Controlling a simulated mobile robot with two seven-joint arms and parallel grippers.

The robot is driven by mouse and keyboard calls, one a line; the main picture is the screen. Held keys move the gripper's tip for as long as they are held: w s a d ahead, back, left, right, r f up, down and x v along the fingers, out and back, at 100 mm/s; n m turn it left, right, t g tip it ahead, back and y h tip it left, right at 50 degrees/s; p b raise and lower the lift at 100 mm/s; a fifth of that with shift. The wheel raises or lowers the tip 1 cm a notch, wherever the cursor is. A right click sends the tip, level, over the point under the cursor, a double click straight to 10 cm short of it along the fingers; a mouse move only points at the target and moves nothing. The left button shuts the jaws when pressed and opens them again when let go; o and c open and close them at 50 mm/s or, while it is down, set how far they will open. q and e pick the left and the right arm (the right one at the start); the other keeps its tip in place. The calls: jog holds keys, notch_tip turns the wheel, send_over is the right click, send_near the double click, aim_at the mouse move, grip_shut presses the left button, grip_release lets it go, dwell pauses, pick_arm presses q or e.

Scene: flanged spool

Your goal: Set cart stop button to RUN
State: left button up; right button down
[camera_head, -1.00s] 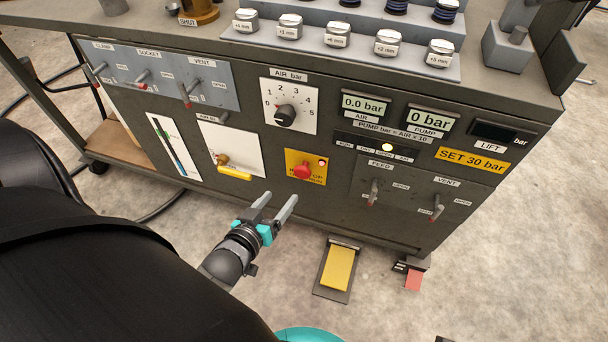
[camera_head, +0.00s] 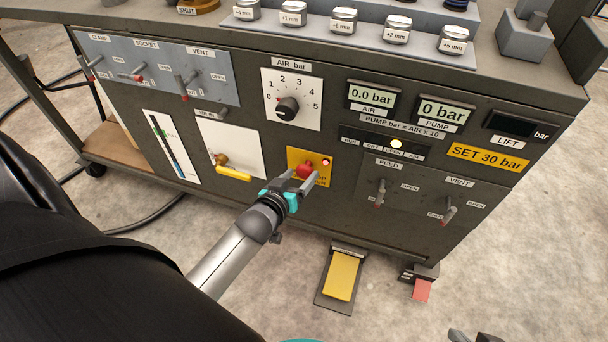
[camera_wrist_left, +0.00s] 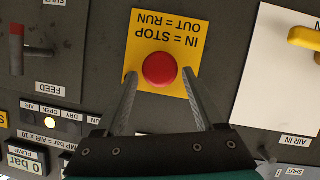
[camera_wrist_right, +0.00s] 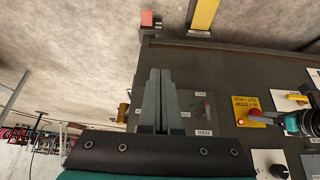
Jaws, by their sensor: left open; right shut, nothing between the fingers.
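The cart stop button is a round red knob (camera_head: 304,169) on a yellow plate (camera_head: 293,156) on the cart's front panel. In the left wrist view the red button (camera_wrist_left: 159,70) sits between my fingertips, and the yellow plate (camera_wrist_left: 168,27) reads IN = STOP, OUT = RUN, upside down. My left gripper (camera_head: 302,176) is open, one finger on either side of the button; in the left wrist view (camera_wrist_left: 160,75) gaps show beside it. Whether the button is in or out is unclear. My right gripper (camera_wrist_right: 160,75) is shut and empty, away from the button.
A small red light (camera_head: 326,163) is on the plate's upper right. A yellow handle (camera_head: 234,174) is left of the button, FEED (camera_head: 381,193) and VENT levers (camera_head: 448,212) right. The AIR dial (camera_head: 288,107) is above. A yellow pedal (camera_head: 341,276) lies on the floor.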

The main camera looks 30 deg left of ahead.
aim_at(303, 173)
pick_arm(q)
jog(key=shift+b+x, duration=0.65)
jog(key=shift+x, duration=0.9)
pick_arm(e)
jog(key=shift+w+a+f+t+y, duration=0.1)
jog(key=shift+w+a+t+y, duration=0.35)
jog(key=shift+w+a+t, duration=0.4)
jog(key=shift+w+a+t+y, duration=0.45)
jog(key=shift+w+a+t, duration=0.2)
jog(key=shift+a, duration=0.3)
pick_arm(q)
grip_shut()
